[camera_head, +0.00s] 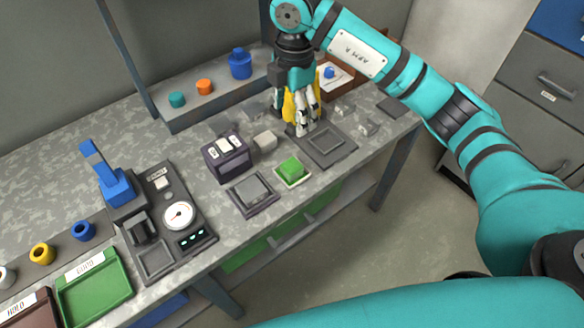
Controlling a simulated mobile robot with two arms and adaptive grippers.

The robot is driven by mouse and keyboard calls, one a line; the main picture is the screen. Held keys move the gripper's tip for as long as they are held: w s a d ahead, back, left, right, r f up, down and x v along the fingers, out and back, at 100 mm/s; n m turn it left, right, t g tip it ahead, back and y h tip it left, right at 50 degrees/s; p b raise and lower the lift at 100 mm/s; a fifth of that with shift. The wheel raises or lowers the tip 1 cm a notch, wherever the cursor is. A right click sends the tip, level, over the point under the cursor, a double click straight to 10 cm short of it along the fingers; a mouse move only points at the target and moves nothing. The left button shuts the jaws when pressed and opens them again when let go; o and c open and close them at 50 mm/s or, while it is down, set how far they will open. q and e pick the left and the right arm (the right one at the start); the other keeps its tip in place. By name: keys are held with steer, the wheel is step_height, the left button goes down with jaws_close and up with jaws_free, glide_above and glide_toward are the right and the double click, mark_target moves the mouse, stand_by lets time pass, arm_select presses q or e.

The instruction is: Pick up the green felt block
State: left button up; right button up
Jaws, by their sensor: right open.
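The green felt block (291,167) sits in a small pale-rimmed tray (303,178) near the front edge of the bench. My right gripper (303,128) hangs pointing down over the bench, behind and slightly right of the block. It is apart from the block, close to a dark square plate (325,142), and I see nothing held in it. A yellow thing (288,106) shows beside its fingers; what it belongs to is unclear. My left gripper is not in view.
A dark box with white buttons (228,158) and a grey square pad (252,194) stand left of the block. A press station with a dial (179,215) is farther left, beside a green tray (95,290). A shelf (185,116) with coloured parts stands behind.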

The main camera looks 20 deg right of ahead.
steer(key=p, duration=0.2)
glide_above(292, 165)
steer(key=f, duration=1.2)
steer(key=shift+w+d, duration=0.35)
steer(key=shift+w, duration=0.05)
steer(key=f, duration=0.1)
steer(key=f+p, duration=0.1)
steer(key=s+f+p, duration=0.1)
steer(key=f, duration=0.1)
steer(key=shift+a, duration=0.35)
steer(key=shift+w+f, duration=0.1)
steer(key=shift+f, duration=0.5)
steer(key=c, duration=1)
